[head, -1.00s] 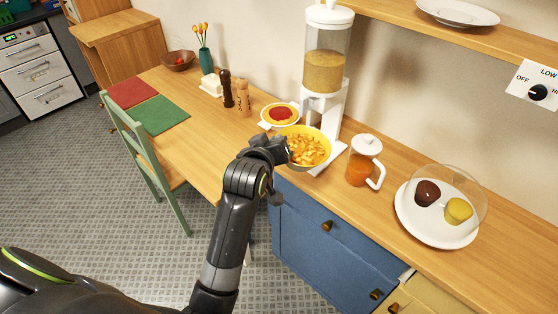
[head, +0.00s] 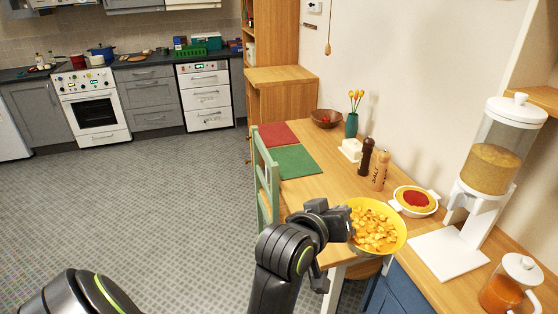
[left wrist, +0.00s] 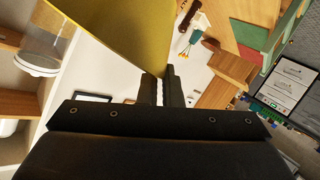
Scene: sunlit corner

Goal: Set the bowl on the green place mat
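The yellow bowl (head: 398,236) is filled with yellow-orange cereal pieces. My left gripper (head: 345,222) is shut on the bowl's left rim and holds it near the table's front edge. The left wrist view shows the fingers (left wrist: 161,88) closed on the bowl's yellow wall (left wrist: 132,30). The green place mat (head: 296,163) lies flat and bare on the wooden table, farther back and left of the bowl. My right gripper is not in view.
A red mat (head: 277,134) lies behind the green one. A green chair (head: 264,178) stands at the table's left side. The pepper mill (head: 366,157), salt mill (head: 380,170), butter dish (head: 351,149) and red-filled dish (head: 416,200) stand to the right. The cereal dispenser (head: 490,168) is farther right.

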